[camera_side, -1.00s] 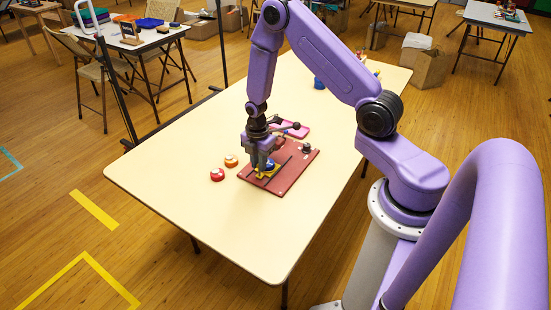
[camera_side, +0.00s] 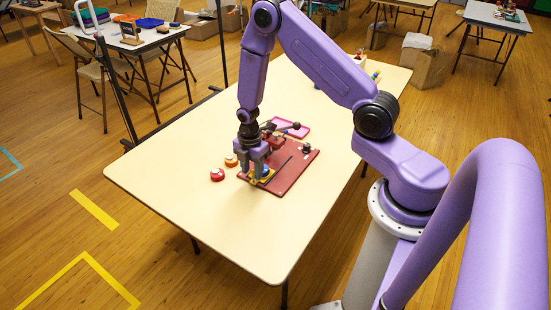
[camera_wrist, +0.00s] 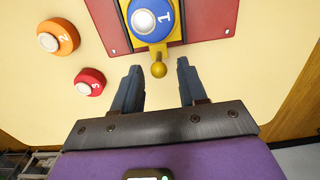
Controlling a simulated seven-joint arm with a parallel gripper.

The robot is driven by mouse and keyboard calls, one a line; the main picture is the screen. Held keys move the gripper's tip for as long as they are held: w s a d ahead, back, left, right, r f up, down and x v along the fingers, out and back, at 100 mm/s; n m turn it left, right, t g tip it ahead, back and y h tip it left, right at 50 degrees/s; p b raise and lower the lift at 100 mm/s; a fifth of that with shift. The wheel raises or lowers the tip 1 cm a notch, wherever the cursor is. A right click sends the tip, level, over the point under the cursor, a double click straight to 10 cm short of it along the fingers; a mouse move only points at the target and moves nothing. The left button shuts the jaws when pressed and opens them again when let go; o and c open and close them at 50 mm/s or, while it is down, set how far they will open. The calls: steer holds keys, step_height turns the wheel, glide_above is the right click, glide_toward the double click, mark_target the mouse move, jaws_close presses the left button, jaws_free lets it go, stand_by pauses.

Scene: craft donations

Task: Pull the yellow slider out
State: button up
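The yellow slider (camera_wrist: 174,22) lies on the red board (camera_wrist: 215,18) in the wrist view, with a small round yellow knob (camera_wrist: 158,70) at its near end, past the board's edge. A round blue piece marked 1 (camera_wrist: 168,22) sits on the slider. My gripper (camera_wrist: 159,66) is open, with one fingertip on each side of the knob and a gap showing on both sides. In the side view my gripper (camera_side: 254,176) is low at the left end of the red board (camera_side: 290,175) and hides part of the slider (camera_side: 266,179).
An orange piece marked 2 (camera_wrist: 67,30) and a red piece marked 3 (camera_wrist: 97,76) lie on the table left of the board. A black knob (camera_side: 306,149) stands on the board. A pink tray (camera_side: 301,131) lies behind it. The table's front is clear.

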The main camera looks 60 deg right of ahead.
steer(key=shift+r, duration=3.75)
